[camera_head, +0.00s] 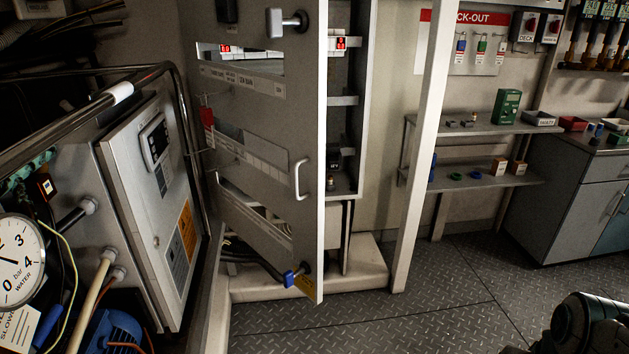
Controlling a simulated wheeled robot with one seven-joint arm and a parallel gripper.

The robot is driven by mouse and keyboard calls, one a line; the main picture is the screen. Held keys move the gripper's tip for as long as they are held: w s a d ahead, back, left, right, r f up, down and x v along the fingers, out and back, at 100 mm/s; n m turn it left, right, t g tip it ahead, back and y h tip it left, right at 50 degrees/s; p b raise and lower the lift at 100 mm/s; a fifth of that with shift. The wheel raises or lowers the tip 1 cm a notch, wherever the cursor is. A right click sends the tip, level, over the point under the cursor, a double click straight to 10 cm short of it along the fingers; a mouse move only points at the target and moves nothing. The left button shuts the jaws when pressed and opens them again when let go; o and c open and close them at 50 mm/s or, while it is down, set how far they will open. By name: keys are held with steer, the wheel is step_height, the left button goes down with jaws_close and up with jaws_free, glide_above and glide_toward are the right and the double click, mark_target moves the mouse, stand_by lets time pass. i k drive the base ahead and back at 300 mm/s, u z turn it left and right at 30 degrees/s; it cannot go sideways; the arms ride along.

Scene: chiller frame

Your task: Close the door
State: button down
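The door (262,120) is a tall grey panel that stands open in the middle left of the head view, swung out toward me. A silver handle (301,178) is on its face near the free right edge. A knob latch (288,23) is near its top, and a blue padlock with a yellow tag (290,279) hangs near its bottom corner. The cabinet (345,110) behind it shows its interior past the door's edge. A dark part of my own body shows at the lower right corner. No gripper fingers can be made out.
A grey control box (150,190) and metal pipes stand close on the left, with a pressure gauge (18,262) in front. A white post (422,150) rises right of the cabinet. Shelves (475,178) and a drawer unit (580,195) stand farther right. The plate floor (430,318) is clear.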

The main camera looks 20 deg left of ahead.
mark_target(281, 164)
steer(key=u, duration=1.1)
